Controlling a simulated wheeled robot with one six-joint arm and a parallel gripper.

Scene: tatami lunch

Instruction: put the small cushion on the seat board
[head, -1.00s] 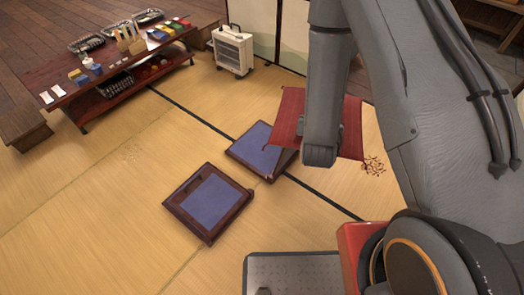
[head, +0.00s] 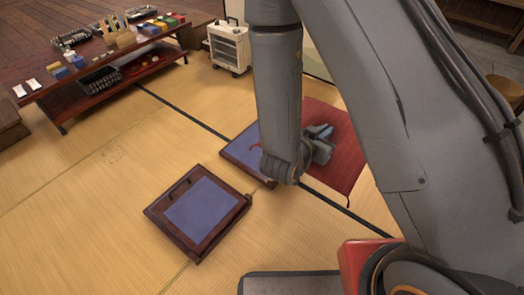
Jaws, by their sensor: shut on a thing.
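The small cushion (head: 343,150) is red, thin and square, with a tassel at its near corner. My gripper (head: 322,138) is shut on it and holds it up, right of centre in the head view. My arm hides the cushion's left part. Two dark wooden boards with blue-purple tops lie on the tatami. The nearer board (head: 201,210) is fully in view left of my gripper. The farther board (head: 243,152) is partly hidden behind my arm and the cushion. I cannot tell which one is the seat board.
A low dark red table (head: 100,62) with boxes, baskets and utensils stands at the upper left. A white heater-like cabinet (head: 228,47) stands at the back. The tatami at the left and front (head: 70,220) is clear.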

